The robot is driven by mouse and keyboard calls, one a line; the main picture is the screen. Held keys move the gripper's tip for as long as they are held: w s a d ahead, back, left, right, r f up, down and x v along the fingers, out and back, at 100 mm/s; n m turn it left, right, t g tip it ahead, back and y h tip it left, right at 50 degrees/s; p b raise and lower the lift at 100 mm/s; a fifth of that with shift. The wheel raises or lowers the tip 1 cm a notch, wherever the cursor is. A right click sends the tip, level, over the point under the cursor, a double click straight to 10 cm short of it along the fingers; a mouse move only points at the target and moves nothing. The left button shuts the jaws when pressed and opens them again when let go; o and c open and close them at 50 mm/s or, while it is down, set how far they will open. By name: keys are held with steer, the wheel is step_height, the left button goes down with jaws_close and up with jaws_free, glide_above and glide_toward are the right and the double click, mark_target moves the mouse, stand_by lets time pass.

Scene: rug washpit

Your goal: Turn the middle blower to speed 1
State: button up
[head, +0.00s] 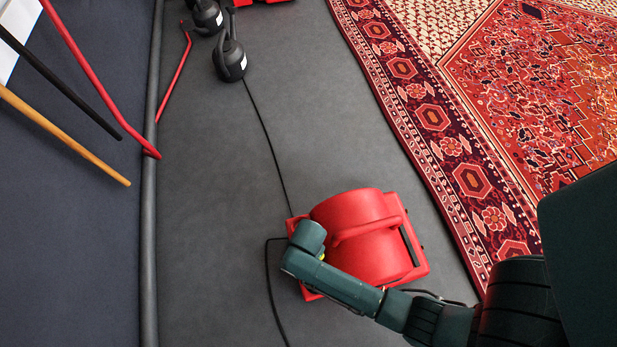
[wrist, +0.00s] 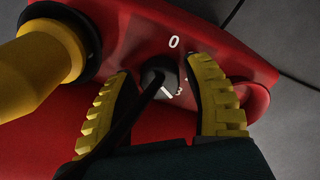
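A red blower (head: 360,235) with a rounded housing and a handle bar sits on the grey floor in the head view. My arm reaches across its front, and my fingertips are hidden there. In the wrist view, a black knob (wrist: 158,73) sits on the blower's red panel (wrist: 232,68). A white 0 is printed above the knob and a 3 below right; other marks are partly covered. My gripper (wrist: 162,82) has yellow ridged fingers on either side of the knob, apparently with narrow gaps. The knob's exact setting is unclear.
A yellow cylindrical part with a black collar (wrist: 75,35) stands left of the knob. A dark cord (head: 268,140) runs along the floor. A patterned rug (head: 440,130) lies right; poles (head: 75,120) lean left.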

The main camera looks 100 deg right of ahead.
jaws_close()
steer(key=shift+r+n+p, duration=0.1)
steer(key=shift+n+p, duration=0.3)
steer(key=shift+p, duration=0.25)
steer(key=shift+r+n+p, duration=0.1)
steer(key=shift+n+p, duration=0.9)
steer(key=shift+p, duration=0.2)
steer(key=n+p, duration=0.3)
steer(key=n, duration=0.1)
steer(key=shift+p, duration=0.3)
steer(key=n+p, duration=0.2)
steer(key=n, duration=0.3)
steer(key=shift+a+f+n+p, duration=0.15)
steer(key=shift+n+p, duration=0.25)
steer(key=shift+n, duration=0.55)
steer(key=shift+d+f+n+p, duration=0.15)
steer(key=shift+n+p, duration=0.25)
steer(key=shift+n, duration=0.55)
steer(key=shift+a, duration=0.1)
steer(key=shift+s, duration=0.1)
